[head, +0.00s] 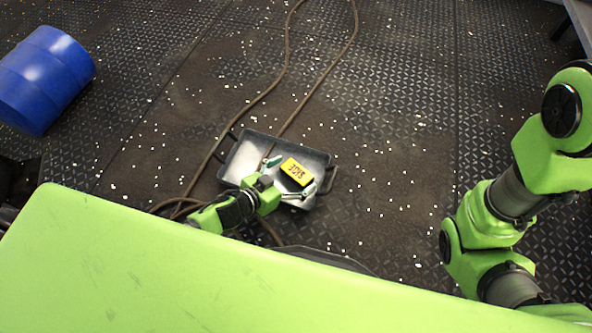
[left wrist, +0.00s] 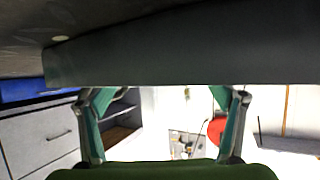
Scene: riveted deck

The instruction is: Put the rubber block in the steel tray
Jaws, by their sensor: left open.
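The steel tray (head: 246,160) is a shallow grey pan with handles on the deck, ahead of my body. The rubber block (head: 296,171) is yellow with a dark printed label and shows within the right half of the tray's outline. My left gripper (head: 287,178) is open over the tray's near side, with its fingers to either side of the block's near end. Whether they touch it I cannot tell. In the left wrist view the open fingers (left wrist: 163,125) have no yellow block visible between them. My right arm is at the right; its gripper is not visible.
A blue drum (head: 45,78) lies at the upper left. A brown cable (head: 264,95) runs across the deck and behind the tray. The left wrist view shows grey drawers (left wrist: 42,135) and a red object (left wrist: 216,130). The deck right of the tray is clear.

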